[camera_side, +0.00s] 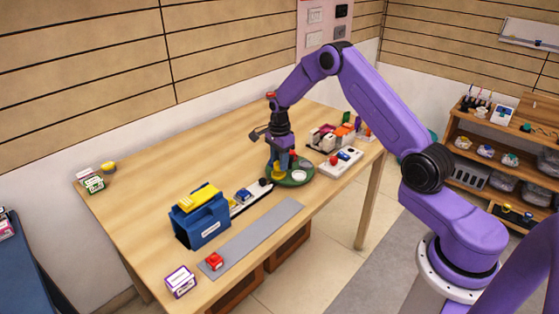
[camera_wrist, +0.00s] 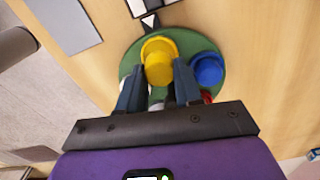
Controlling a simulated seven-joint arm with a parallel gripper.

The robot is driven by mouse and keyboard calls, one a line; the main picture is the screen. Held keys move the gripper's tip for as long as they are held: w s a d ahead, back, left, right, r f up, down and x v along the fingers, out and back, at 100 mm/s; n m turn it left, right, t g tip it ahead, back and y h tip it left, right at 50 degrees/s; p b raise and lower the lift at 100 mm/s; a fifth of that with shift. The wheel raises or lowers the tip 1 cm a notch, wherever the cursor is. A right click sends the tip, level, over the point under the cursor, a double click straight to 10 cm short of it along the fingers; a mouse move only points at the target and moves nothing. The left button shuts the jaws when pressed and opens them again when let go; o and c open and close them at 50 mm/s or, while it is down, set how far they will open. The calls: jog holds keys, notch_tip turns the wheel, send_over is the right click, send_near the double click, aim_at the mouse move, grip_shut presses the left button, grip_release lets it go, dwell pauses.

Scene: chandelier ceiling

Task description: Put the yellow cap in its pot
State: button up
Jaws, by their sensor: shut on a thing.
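The yellow cap (camera_wrist: 158,58) has a wide round part and a narrower knob facing the camera in the wrist view. My gripper (camera_wrist: 160,78) is shut on it, one finger on each side of the knob. In the side view my gripper (camera_side: 281,165) points down over the left part of a round green tray (camera_side: 291,184), with the yellow cap (camera_side: 276,174) low between its fingers. A blue round piece (camera_wrist: 208,69) stands just right of the cap on the tray. A white round piece (camera_side: 299,176) is on the tray's front right. I cannot make out the yellow cap's pot.
A blue box with a yellow top (camera_side: 200,218) stands front left. A grey strip (camera_side: 250,239) lies along the front edge. A white board with coloured pieces (camera_side: 341,163) and a cluster of small containers (camera_side: 325,138) stand right of the tray. The table's back left is mostly clear.

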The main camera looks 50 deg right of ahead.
jog(key=shift+f, duration=1)
dwell(1.2)
jog(key=o, duration=1.5)
jog(key=shift+r, duration=0.1)
jog(key=shift+r, duration=3.7)
